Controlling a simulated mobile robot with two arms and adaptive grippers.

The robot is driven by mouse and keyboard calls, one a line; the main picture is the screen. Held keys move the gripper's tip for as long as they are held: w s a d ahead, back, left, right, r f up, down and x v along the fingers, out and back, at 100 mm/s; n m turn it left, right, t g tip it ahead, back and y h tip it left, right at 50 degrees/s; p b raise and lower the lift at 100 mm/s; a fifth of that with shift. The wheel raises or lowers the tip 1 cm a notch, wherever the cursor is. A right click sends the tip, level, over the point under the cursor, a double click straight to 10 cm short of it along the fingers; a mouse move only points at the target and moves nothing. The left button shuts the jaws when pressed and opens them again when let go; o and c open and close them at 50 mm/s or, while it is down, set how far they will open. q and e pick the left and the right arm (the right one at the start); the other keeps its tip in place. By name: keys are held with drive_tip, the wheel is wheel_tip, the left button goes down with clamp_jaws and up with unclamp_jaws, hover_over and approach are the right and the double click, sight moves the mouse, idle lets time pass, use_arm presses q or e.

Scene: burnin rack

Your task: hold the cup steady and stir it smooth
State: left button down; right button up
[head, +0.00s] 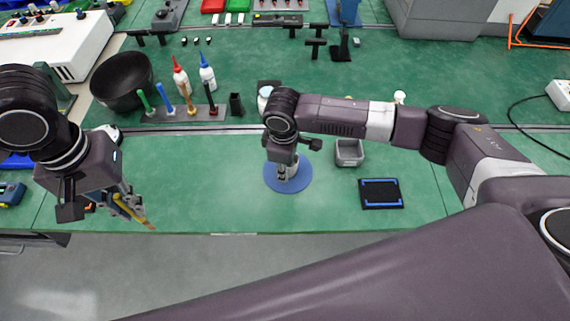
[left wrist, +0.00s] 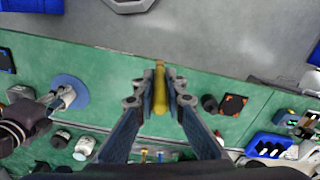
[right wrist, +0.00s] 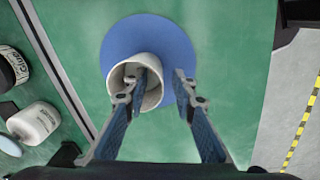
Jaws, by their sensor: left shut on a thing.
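The white cup (right wrist: 152,92) stands on a round blue mat (right wrist: 150,32); in the head view the mat (head: 272,183) lies on the green bench and the cup (head: 293,174) is partly hidden by my right gripper. My right gripper (right wrist: 160,88) is open at the cup. In the right wrist view one finger overlaps the cup's mouth and the other is to its right, apart from the wall. My left gripper (head: 122,198) is shut on a yellow stick-like stirrer (left wrist: 160,88), held tilted near the bench's front edge, away from the cup; it also shows in the head view (head: 133,211).
A grey bin (head: 349,153) and a black tray with blue edging (head: 381,194) are right of the mat. A black bowl (head: 121,80), glue bottles (head: 207,73) and a tool holder (head: 183,114) stand behind. The bench between my grippers looks clear.

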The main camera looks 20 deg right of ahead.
clamp_jaws()
idle(0.8)
idle(0.6)
unclamp_jaws()
